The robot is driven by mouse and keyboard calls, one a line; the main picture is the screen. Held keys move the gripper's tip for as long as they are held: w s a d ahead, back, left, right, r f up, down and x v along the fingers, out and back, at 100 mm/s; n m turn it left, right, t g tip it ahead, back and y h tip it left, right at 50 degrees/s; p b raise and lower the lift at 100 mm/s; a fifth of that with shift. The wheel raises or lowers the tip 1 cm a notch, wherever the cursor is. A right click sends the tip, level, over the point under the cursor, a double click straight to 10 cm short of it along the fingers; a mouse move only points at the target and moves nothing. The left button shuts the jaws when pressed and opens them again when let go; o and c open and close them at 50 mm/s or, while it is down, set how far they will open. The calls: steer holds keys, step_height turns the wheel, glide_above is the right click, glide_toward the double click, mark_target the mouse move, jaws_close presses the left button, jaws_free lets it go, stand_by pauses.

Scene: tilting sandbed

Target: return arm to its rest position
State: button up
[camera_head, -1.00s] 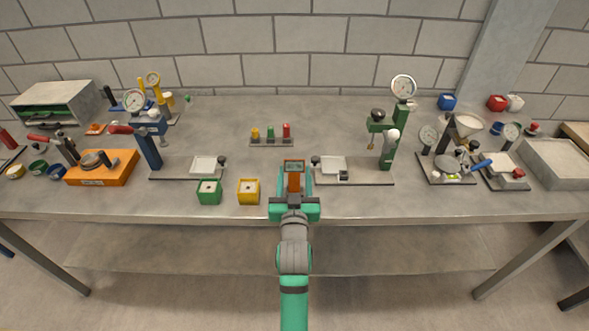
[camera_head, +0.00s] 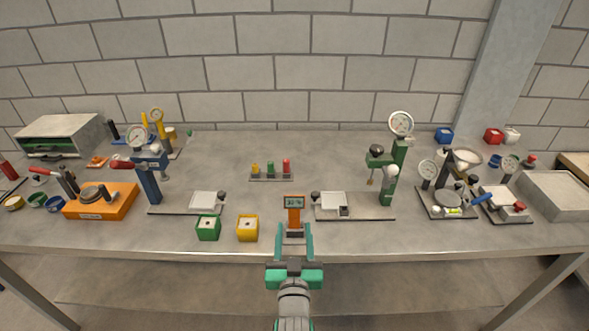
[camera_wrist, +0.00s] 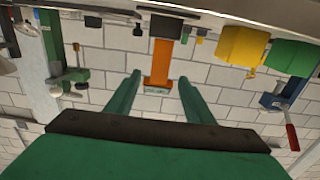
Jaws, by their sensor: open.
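My gripper (camera_head: 294,243) is in front of the bench's front edge, at the bottom middle of the head view. Its two green fingers are apart with nothing between them. In the wrist view my gripper (camera_wrist: 153,88) is also open and empty. An orange post with a small dark display (camera_head: 294,212) stands on the bench just beyond the fingertips. It shows upside down in the wrist view (camera_wrist: 160,65), in line with the gap between the fingers. The fingers look clear of it.
The bench (camera_head: 220,150) is crowded left and right. A green gauge stand (camera_head: 388,185) and a blue gauge stand (camera_head: 150,180) stand farther out.

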steer(key=shift+s, duration=0.1)
steer(key=s+f+g, duration=0.1)
steer(key=s+f, duration=0.6)
steer(key=s, duration=0.3)
steer(key=s+f, duration=0.6)
steer(key=s, duration=0.3)
steer(key=s+g, duration=0.1)
steer(key=s, duration=2)
steer(key=shift+s+g, duration=0.15)
steer(key=shift+g, duration=0.15)
steer(key=shift+d, duration=0.1)
